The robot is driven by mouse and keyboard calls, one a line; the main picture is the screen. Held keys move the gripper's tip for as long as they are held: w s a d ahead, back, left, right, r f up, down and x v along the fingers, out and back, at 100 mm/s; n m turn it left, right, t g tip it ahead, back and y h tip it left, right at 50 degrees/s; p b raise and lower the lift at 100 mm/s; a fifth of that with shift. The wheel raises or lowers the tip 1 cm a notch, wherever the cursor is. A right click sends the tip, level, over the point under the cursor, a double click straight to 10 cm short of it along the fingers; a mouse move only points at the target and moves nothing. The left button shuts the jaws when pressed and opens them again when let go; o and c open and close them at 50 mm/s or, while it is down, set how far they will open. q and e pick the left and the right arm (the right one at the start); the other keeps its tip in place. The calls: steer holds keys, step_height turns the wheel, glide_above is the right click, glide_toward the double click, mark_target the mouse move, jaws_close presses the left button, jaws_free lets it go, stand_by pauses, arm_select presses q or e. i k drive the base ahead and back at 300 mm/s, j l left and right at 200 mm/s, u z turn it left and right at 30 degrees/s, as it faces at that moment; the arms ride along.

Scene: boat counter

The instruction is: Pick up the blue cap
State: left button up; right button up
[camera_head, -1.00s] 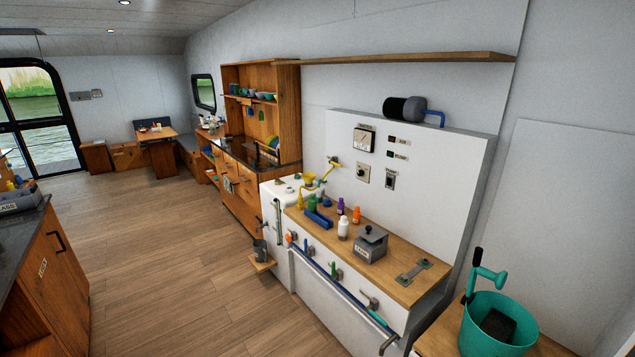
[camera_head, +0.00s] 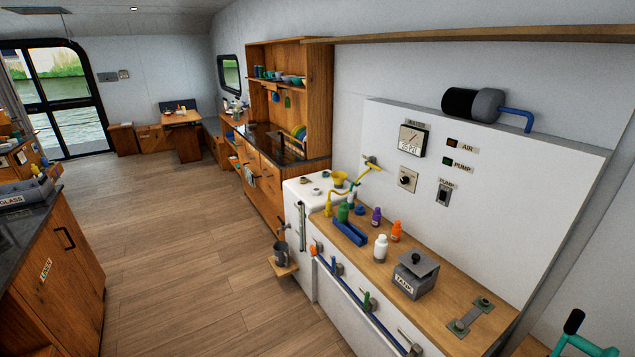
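A small round blue thing (camera_head: 360,210) that looks like the blue cap sits on the wooden counter (camera_head: 440,315). It is just right of a green bottle (camera_head: 343,213) and behind a blue tray (camera_head: 350,233). It is small here, so its exact shape is hard to tell. Neither of my grippers is in view.
On the counter stand a purple bottle (camera_head: 376,217), an orange bottle (camera_head: 396,231), a white bottle (camera_head: 381,247) and a grey box (camera_head: 415,275). A blue rail (camera_head: 365,308) runs along the unit's front. Wooden floor (camera_head: 180,260) lies clear to the left.

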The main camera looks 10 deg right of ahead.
mark_target(359, 210)
steer(key=i+u, duration=0.3)
steer(key=i, duration=0.55)
steer(key=i+z, duration=0.35)
steer(key=i, duration=0.3)
steer(key=i+z, duration=0.25)
steer(key=z, duration=0.15)
steer(key=i+z, duration=0.2)
steer(key=z, duration=0.25)
steer(key=i+z, duration=0.45)
steer(key=z, duration=0.15)
steer(key=k, duration=0.35)
